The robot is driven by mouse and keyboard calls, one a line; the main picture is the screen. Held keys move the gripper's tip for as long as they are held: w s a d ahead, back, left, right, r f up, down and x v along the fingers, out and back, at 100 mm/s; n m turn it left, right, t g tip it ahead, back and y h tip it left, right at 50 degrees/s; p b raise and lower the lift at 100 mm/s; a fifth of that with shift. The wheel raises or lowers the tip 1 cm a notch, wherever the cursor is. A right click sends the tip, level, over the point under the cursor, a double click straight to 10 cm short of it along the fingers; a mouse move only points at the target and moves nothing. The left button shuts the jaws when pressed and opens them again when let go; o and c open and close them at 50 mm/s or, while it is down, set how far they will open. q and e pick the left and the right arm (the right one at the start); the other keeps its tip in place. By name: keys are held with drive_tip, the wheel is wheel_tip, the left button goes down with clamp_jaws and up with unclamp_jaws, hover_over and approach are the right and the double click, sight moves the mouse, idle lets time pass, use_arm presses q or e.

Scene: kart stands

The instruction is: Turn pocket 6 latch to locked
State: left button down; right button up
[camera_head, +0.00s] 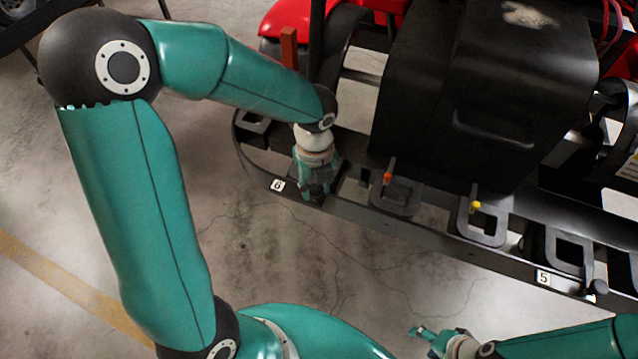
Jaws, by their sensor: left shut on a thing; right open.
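The white label with a 6 (277,185) is on the front rail of the dark kart stand. My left gripper (317,188) points down at the rail just right of this label. It is shut on what seems to be the pocket 6 latch, which the fingers mostly hide; I cannot tell its angle. My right gripper (418,331) is open and empty, low in the picture, in front of the stand and apart from it.
Square frames along the rail hold an orange-tipped piece (388,177) and a yellow-tipped piece (476,206). A black kart body (480,90) stands behind. The concrete floor (270,260) in front is clear.

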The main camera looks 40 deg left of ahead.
sight(316, 188)
use_arm(q)
drive_tip(key=shift+w+a+r, duration=0.1)
drive_tip(key=shift+w+r, duration=0.1)
drive_tip(key=shift+w, duration=0.05)
drive_tip(key=c, duration=0.9)
unclamp_jaws()
drive_tip(key=shift+o, duration=0.7)
drive_tip(key=shift+f, duration=0.1)
drive_tip(key=shift+s, duration=0.1)
wheel_tip(316, 188, up, 12)
drive_tip(key=shift+f, duration=0.1)
